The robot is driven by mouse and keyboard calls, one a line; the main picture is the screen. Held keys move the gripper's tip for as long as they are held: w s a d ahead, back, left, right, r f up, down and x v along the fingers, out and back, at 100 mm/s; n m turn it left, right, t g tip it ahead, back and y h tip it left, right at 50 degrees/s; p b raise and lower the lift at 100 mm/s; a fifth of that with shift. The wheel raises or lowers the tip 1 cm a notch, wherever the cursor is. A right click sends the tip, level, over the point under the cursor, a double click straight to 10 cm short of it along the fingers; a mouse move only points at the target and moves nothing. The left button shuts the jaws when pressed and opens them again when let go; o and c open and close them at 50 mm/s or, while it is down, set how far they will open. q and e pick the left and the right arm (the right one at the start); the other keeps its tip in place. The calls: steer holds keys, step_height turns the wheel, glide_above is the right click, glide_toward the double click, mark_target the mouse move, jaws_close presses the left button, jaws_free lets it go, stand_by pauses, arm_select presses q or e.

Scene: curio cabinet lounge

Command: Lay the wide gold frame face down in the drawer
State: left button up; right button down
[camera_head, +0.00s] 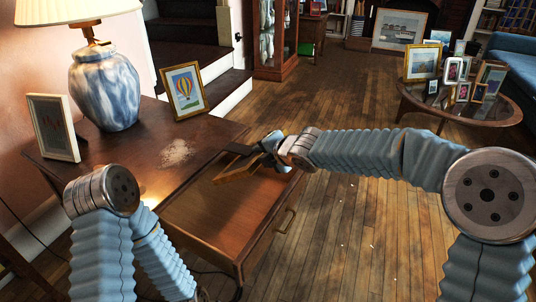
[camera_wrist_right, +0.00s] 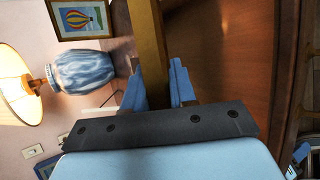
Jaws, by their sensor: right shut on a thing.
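My right gripper (camera_head: 262,153) is shut on the wide gold frame (camera_head: 238,171) and holds it over the back part of the open drawer (camera_head: 205,232). The frame shows nearly edge-on as a gold bar with a dark strip by the gripper; which way its face points I cannot tell. In the right wrist view, the two blue fingers (camera_wrist_right: 160,86) close on the gold frame edge (camera_wrist_right: 150,45), and the brown drawer (camera_wrist_right: 225,60) lies beside it. The drawer's visible floor is bare. My left gripper is out of view; only my left arm links show.
The side table (camera_head: 120,150) carries a blue-white lamp (camera_head: 105,90), a white-framed picture (camera_head: 55,128), a balloon picture (camera_head: 184,90) and a pale dusty patch (camera_head: 177,151). A round table (camera_head: 480,108) with several frames stands at right. Open wooden floor (camera_head: 345,235) lies right of the drawer.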

steer(key=a+f+b, duration=0.1)
steer(key=w+a+f+b, duration=0.1)
steer(key=a+f, duration=0.1)
steer(key=shift+w+a+f+b, duration=0.1)
steer(key=shift+w+f+b, duration=0.2)
steer(key=shift+b, duration=0.1)
step_height(320, 180, down, 8)
steer(key=a+b, duration=0.1)
steer(key=b, duration=0.6)
steer(key=shift+w+a, duration=0.3)
steer(key=shift+w, duration=0.15)
steer(key=shift+f+b, duration=1.15)
steer(key=shift+b, duration=0.1)
steer(key=c, duration=0.8)
jaws_free()
steer(key=shift+c, duration=0.2)
steer(key=shift+s, duration=0.1)
